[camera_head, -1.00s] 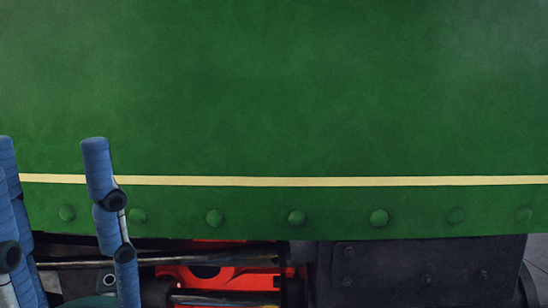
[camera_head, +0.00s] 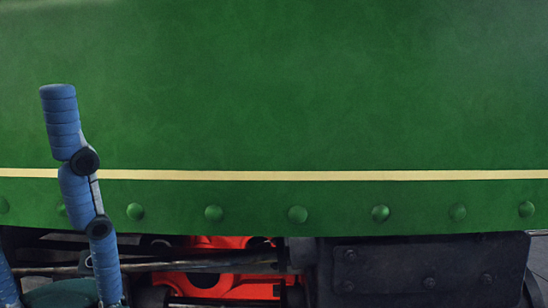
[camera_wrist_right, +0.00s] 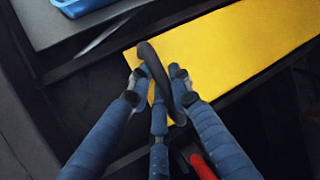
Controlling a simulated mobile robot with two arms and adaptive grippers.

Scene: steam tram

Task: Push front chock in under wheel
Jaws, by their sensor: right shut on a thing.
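In the right wrist view my right gripper (camera_wrist_right: 160,84) is shut on a dark loop-shaped handle (camera_wrist_right: 150,56). Its blue fingers close around the loop from both sides. A flat yellow surface (camera_wrist_right: 235,45) lies beyond the fingers; I cannot tell whether it is part of the front chock or how the loop joins it. In the head view my left gripper (camera_head: 75,185) is raised at the left, in front of the green tram side (camera_head: 300,100). One finger stands upright and another is mostly cut off at the lower left; they are apart. No wheel is clearly visible.
Below the green side in the head view are red frame parts (camera_head: 210,284), metal rods and a dark bolted box (camera_head: 420,270). The right wrist view shows a grey slab with a blue object (camera_wrist_right: 85,5) at the upper left and a red piece (camera_wrist_right: 202,166) beside the fingers.

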